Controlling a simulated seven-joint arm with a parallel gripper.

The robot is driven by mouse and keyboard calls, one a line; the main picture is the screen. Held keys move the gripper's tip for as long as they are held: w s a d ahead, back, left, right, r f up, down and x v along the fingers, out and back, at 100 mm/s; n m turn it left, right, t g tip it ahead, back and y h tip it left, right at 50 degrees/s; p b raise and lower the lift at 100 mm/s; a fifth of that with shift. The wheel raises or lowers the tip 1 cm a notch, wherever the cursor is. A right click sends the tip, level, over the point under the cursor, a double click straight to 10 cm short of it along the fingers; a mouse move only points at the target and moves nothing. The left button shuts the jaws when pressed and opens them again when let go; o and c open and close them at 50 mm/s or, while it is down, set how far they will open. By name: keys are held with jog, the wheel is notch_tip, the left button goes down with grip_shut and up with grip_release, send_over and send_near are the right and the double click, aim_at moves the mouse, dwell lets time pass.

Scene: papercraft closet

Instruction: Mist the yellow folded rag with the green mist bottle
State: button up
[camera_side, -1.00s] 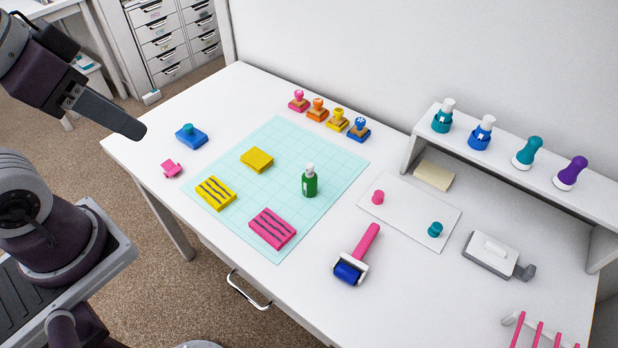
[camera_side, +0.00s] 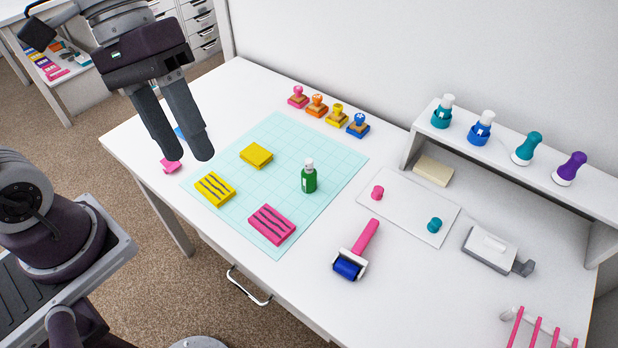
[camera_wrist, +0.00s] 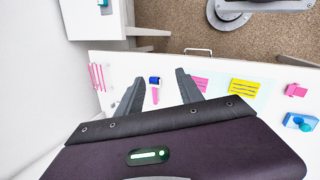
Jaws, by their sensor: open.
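The green mist bottle (camera_side: 309,178) stands upright on the right part of the pale teal grid mat (camera_side: 290,137), with a white top. A yellow piece with dark wavy stripes (camera_side: 215,189) lies on the mat's left side; it also shows in the wrist view (camera_wrist: 244,92). A plain yellow folded piece (camera_side: 256,155) lies behind it; I cannot tell for certain which one is the rag. My gripper (camera_side: 187,152) is open and empty, above the table's left end, left of the mat and apart from the bottle. The bottle is not visible in the wrist view.
A pink striped piece (camera_side: 271,224) lies near the mat's front. Several stamps (camera_side: 337,114) line the back. A blue-and-pink roller (camera_side: 350,264) lies right of the mat. A white card (camera_side: 405,206) holds two small knobs. A raised shelf (camera_side: 507,157) carries several bottles and stamps.

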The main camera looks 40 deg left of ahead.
jog(key=w+d+f+n+g+h, duration=0.2)
jog(key=w+d+n+g+h, duration=0.15)
jog(key=w+h, duration=0.3)
jog(key=n+t+h, duration=0.6)
jog(key=n+t, duration=0.5)
jog(key=n, duration=0.3)
send_over(309, 178)
jog(key=s, duration=0.2)
notch_tip(309, 178, down, 17)
jog(key=a+f+n+t+y, duration=0.1)
jog(key=f+n, duration=0.1)
jog(key=f, duration=0.1)
jog(key=a+f+n+t+y, duration=0.1)
jog(key=a+f+t, duration=0.1)
jog(key=w+a+f+n+t+y, duration=0.1)
jog(key=f+n, duration=0.1)
jog(key=f, duration=0.1)
jog(key=shift+w+a+f+n+t, duration=0.1)
jog(key=shift+a+f+n+t, duration=0.05)
jog(key=shift+f+n+t, duration=0.2)
jog(key=shift+w+d+f+y, duration=0.15)
jog(key=shift+w+d+y, duration=0.05)
jog(key=shift+d+y, duration=0.05)
jog(key=x, duration=0.6)
jog(key=shift+d, duration=0.2)
grip_shut()
